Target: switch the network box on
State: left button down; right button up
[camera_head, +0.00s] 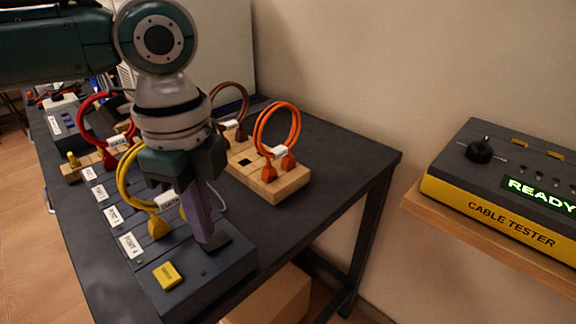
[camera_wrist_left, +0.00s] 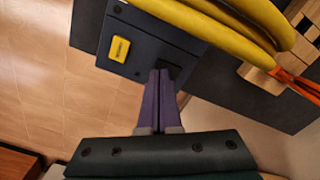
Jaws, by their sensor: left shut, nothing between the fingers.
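The network box (camera_head: 215,277) is a long dark blue-grey box on the near part of the dark table. It has a row of white port labels, "PORT 4" (camera_head: 130,245) nearest, and a yellow block (camera_head: 166,275) with small unreadable lettering near its front. A small black switch piece (camera_head: 220,243) shows on its top at the fingertips. My left gripper (camera_head: 205,238) points down with its purple fingers shut, tips at that piece; contact is hard to judge. In the left wrist view the shut fingers (camera_wrist_left: 162,76) reach the box (camera_wrist_left: 148,45) beside the yellow block (camera_wrist_left: 120,48).
A yellow cable (camera_head: 130,185) loops up from the box close to my gripper. Wooden blocks holding an orange cable (camera_head: 278,125) and a brown cable (camera_head: 232,92) stand behind. A red cable (camera_head: 88,120) is at left. The cable tester (camera_head: 510,225), reading "READY", sits on a right-hand shelf.

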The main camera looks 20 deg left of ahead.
pick_arm(q)
jog(key=shift+f+b, duration=0.5)
jog(key=shift+f, duration=0.5)
dwell(0.5)
notch_tip(320, 180, up, 7)
jog(key=p, duration=0.8)
jog(key=shift+r+p, duration=0.15)
jog(key=shift+p, duration=0.2)
